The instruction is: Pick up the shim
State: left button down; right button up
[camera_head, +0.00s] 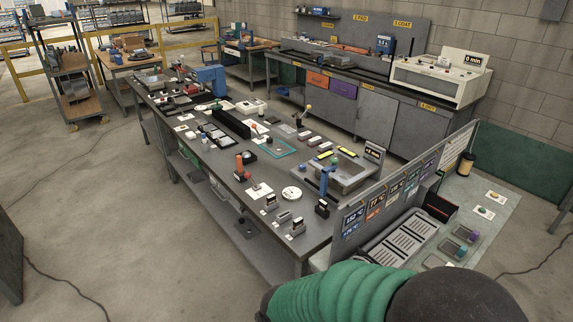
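I cannot pick out the shim for certain among the many small parts on the long grey workbench (235,213). Small grey metal blocks (297,228) stand near its front edge, beside a white round dial (291,193). An orange-topped tool (241,167) stands further left, and a teal-edged mat (279,148) lies behind it. Neither gripper shows in the head view. A green ribbed sleeve with dark ends, which seems to be part of my arm, covers the bottom right of the view.
A grey divider with temperature signs (373,205) stands at the bench's right end, with a slotted tray (398,238) beyond it. A cabinet counter (376,112) with a white machine (441,77) lines the wall. The floor left of the bench (90,200) is mostly open, with a cable on it.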

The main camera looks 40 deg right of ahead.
aim_at(324, 205)
jog(key=i+l+z, duration=0.3)
jog(key=i, duration=0.2)
jog(key=i+l+z, duration=0.1)
jog(key=i+z, duration=0.15)
jog(key=i, duration=0.25)
jog(key=i+l, duration=0.25)
jog(key=i+u, duration=0.05)
jog(key=i, duration=0.05)
